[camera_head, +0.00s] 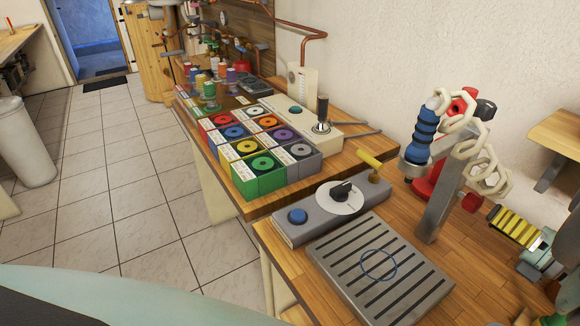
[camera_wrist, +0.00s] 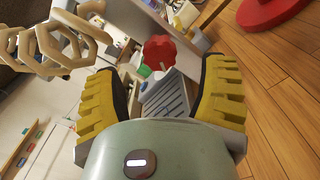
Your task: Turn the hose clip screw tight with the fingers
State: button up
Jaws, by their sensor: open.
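A small red lobed knob (camera_head: 471,202), which looks like the clip screw's head, sits at the right of the bench by a grey upright post (camera_head: 440,200). In the wrist view the red knob (camera_wrist: 161,52) appears centred between my finger pads, a little beyond the tips and touching neither. My gripper (camera_head: 493,214) comes in from the right with its ribbed yellow fingers. In the wrist view my gripper (camera_wrist: 158,78) is open and empty. I cannot make out the clip band itself. A blue ribbed handle-like part (camera_head: 425,135) stands left of the post.
A beige chain (camera_head: 487,170) hangs close above the knob and also shows at upper left in the wrist view (camera_wrist: 60,45). A red base (camera_head: 425,190) stands behind the post. A slotted grey plate (camera_head: 330,262) and a dial box (camera_head: 290,232) lie in front. Bare bench wood lies right of the plate.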

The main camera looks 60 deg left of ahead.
jog(key=shift+s+d, duration=0.15)
jog(key=shift+d, duration=2.55)
